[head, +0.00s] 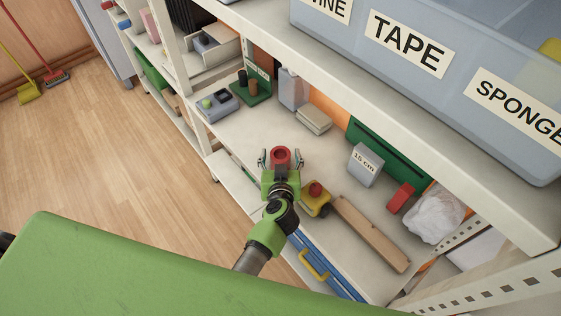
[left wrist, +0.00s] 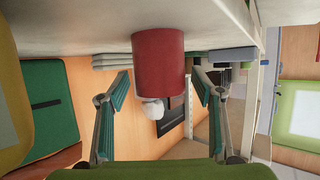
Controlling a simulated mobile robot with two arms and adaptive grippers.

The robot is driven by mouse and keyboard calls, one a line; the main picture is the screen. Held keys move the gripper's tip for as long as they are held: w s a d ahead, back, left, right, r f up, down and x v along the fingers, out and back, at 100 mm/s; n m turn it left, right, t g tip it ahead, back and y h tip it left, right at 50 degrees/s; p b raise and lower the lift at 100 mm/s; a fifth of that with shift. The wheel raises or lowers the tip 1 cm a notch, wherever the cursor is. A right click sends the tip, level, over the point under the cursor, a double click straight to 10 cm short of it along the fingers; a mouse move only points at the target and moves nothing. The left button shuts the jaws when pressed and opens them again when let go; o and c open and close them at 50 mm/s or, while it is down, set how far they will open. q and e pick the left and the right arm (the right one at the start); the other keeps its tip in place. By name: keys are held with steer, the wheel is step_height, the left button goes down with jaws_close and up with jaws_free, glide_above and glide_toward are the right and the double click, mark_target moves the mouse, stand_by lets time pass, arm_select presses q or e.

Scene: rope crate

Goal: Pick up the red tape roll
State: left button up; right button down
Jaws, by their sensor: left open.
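In the left wrist view, which appears upside down, the roll (left wrist: 158,66) is a plain red cylinder against the shelf surface. My left gripper (head: 281,160) is open, with one finger on each side of the roll. In the left wrist view the green-padded fingertips of the left gripper (left wrist: 160,76) flank the roll with a small gap on both sides. My right gripper is not in view.
A yellow item with a red knob (head: 315,199) stands close right of my left gripper. A wooden plank (head: 372,234), a grey "15 cm" block (head: 367,165) and a red block (head: 401,197) lie farther right. The upper shelf holds a labelled bin (head: 440,70). Bare board lies behind the roll.

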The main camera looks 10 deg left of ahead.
arm_select(q)
steer(key=shift+w, duration=0.1)
steer(key=c, duration=1.4)
steer(key=shift+c, duration=0.2)
step_height(320, 180, up, 12)
steer(key=p, duration=0.6)
step_height(320, 180, up, 16)
steer(key=p, duration=0.2)
glide_above(280, 154)
